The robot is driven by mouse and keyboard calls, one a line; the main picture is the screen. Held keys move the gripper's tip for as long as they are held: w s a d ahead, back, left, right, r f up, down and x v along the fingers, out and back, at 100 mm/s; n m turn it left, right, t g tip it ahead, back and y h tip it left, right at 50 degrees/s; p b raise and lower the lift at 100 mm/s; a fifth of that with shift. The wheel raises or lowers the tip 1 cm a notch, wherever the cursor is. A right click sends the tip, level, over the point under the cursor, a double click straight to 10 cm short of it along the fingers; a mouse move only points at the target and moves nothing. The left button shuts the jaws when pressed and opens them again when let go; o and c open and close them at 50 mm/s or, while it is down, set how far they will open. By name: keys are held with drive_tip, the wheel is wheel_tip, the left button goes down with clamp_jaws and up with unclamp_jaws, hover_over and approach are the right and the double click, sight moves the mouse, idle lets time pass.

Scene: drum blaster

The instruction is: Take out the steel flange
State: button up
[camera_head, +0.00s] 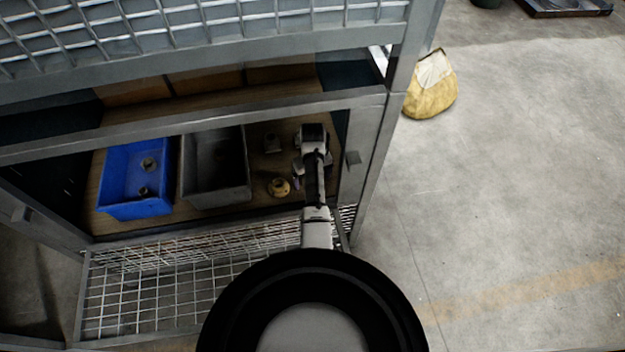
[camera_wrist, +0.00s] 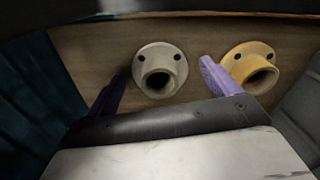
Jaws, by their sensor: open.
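The steel flange (camera_wrist: 158,70) is a pale grey ring with a short hollow neck and bolt holes, on the wooden shelf in the wrist view. My gripper (camera_wrist: 163,68) is open, its two purple fingers on either side of the steel flange in the picture. I cannot tell how far above the shelf the fingertips are. In the head view my gripper (camera_head: 311,180) reaches into the cabinet at the shelf's right end, and I cannot make out the steel flange there. A yellow flange (camera_wrist: 252,68) sits just right of the right finger; it also shows in the head view (camera_head: 279,187).
A blue bin (camera_head: 128,170) with parts inside and a dark grey bin (camera_head: 247,180) stand left on the shelf. A small dark part (camera_head: 272,143) lies behind the yellow flange. The cabinet's right post (camera_head: 372,165) and front rail (camera_head: 200,123) border my arm closely.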

drive_tip(key=c, duration=1.3)
drive_tip(key=shift+r, duration=0.2)
wheel_tip(320, 180, up, 10)
drive_tip(key=shift+f, duration=0.1)
drive_tip(key=shift+s, duration=0.1)
